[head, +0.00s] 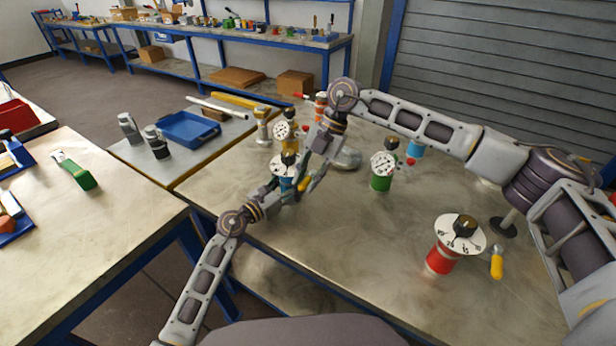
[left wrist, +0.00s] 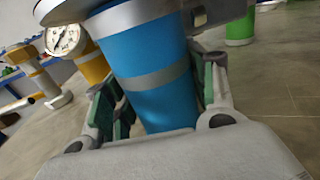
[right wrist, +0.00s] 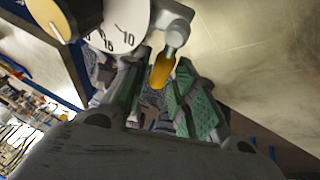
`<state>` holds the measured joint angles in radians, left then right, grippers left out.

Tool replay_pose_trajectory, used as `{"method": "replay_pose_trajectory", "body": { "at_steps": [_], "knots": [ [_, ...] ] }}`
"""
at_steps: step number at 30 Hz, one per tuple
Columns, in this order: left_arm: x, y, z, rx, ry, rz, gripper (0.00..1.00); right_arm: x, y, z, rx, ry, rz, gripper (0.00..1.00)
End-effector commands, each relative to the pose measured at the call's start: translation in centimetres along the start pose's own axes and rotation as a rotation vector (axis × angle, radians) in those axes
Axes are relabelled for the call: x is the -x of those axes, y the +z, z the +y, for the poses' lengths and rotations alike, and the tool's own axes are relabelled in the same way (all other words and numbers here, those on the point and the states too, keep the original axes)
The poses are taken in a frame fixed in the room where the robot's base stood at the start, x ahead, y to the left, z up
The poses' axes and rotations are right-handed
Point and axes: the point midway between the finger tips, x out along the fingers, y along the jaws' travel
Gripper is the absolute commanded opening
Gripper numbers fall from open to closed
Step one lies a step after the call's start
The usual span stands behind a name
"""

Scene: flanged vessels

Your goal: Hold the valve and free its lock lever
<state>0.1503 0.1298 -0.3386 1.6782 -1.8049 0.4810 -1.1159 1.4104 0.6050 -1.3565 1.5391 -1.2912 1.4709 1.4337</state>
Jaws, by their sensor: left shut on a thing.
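The valve (left wrist: 155,75) has a blue body with grey bands, a white numbered dial and a dark knob; in the head view (head: 283,184) it stands on the near bench, partly hidden by my arms. My left gripper (left wrist: 155,110) is shut around its blue body, one green-padded finger on each side. The lock lever (right wrist: 162,70) has a yellow grip and a grey rounded end, beside the dial (right wrist: 125,22). My right gripper (right wrist: 158,95) is open, its green-padded fingers apart on either side of the yellow grip. I cannot tell whether either finger touches it.
A red-bodied valve with a dial (head: 438,260) and a yellow-handled lever (head: 496,262) stand at the right front. A green valve (head: 381,183) stands behind. The bench front middle is clear.

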Motion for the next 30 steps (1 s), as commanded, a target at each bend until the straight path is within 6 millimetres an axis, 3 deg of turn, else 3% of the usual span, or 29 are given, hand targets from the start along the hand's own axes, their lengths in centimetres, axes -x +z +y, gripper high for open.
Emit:
{"method": "replay_pose_trajectory", "body": {
  "at_steps": [1, 8, 30],
  "knots": [
    [0.00, 0.09, 0.04, 0.000, 0.001, -0.001, 0.24, 0.00, -0.01, 0.00, 0.000, 0.000, 0.000, 0.27],
    [0.00, 0.09, 0.04, 0.000, 0.001, -0.002, 0.24, 0.02, -0.01, 0.00, 0.000, 0.000, 0.000, 0.00],
    [0.00, 0.08, 0.04, 0.000, 0.001, -0.001, 0.24, 0.15, 0.06, -0.41, 0.095, -0.041, 0.028, 0.00]
  ]
}}
